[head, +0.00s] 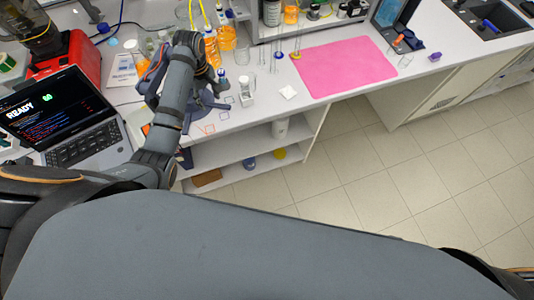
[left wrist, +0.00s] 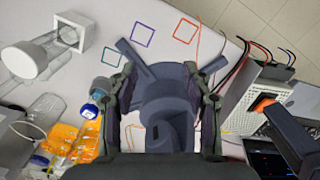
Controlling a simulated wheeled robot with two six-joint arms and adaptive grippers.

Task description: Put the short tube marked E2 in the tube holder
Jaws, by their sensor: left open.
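My left gripper (left wrist: 161,75) is open in the left wrist view, one finger on each side of a dark blue-grey stand (left wrist: 165,112) with splayed legs. I cannot tell whether the fingers touch it. In the head view my arm largely hides this gripper, and the stand (head: 204,104) shows partly beneath it. I can read no E2 mark, so I cannot tell which piece is the short tube, nor which is the tube holder. My right gripper is out of view.
Coloured square outlines (left wrist: 143,35) mark the bench. Orange-filled bottles (head: 226,40) stand behind the arm. A laptop (head: 70,125) is at left, and a pink mat (head: 343,66) is at right. Slim upright tubes (head: 276,62) stand beside the mat. The bench's front edge is close.

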